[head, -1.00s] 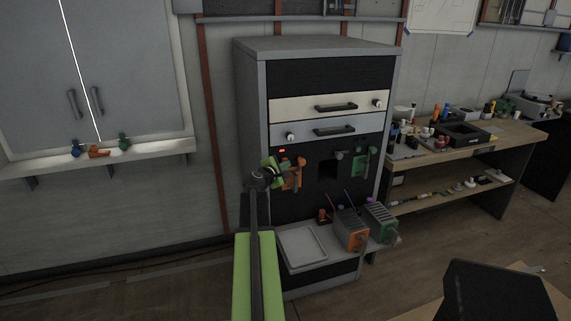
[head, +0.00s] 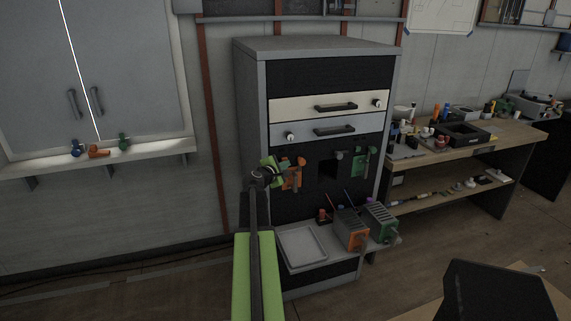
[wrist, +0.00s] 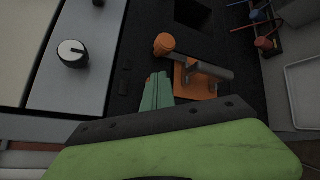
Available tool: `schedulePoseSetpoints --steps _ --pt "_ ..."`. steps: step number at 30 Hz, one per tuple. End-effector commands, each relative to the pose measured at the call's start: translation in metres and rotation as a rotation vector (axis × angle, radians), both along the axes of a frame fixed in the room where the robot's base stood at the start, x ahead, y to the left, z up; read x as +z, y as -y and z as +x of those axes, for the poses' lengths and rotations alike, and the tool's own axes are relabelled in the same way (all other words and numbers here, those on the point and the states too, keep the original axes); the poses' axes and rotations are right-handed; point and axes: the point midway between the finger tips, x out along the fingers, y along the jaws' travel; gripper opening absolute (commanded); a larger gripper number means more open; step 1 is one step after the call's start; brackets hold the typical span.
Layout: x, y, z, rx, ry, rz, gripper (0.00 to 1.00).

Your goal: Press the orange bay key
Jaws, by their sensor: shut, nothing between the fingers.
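An orange plate with a grey bar and a round orange knob (head: 292,178) is mounted on the dark front of the cabinet, below the drawers. In the wrist view the orange plate (wrist: 188,84) lies just beyond my fingertips, with its orange knob (wrist: 165,43) above. I cannot tell which part is the orange bay key. My gripper (head: 275,165) is at the left edge of this fixture; its shut, empty teal fingertips (wrist: 157,80) show in the wrist view. I cannot tell whether they touch the panel. Small dark raised pieces (wrist: 125,87) sit beside the fingertips.
A green fixture (head: 361,163) is to the right on the same panel, past a dark opening (head: 328,169). Two drawers are above; a workbench is right.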

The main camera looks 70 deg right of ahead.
Motion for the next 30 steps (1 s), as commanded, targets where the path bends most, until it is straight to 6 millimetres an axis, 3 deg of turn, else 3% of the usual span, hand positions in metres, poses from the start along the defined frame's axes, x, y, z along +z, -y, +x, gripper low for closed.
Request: schedulePoseSetpoints --steps 11,25,30 --pt "0.000 -0.005 -0.004 0.000 0.000 0.000 0.00" --pt "0.000 -0.046 -0.037 -0.002 0.001 0.000 0.00" --pt "0.000 -0.049 -0.040 -0.001 0.000 0.001 0.00"
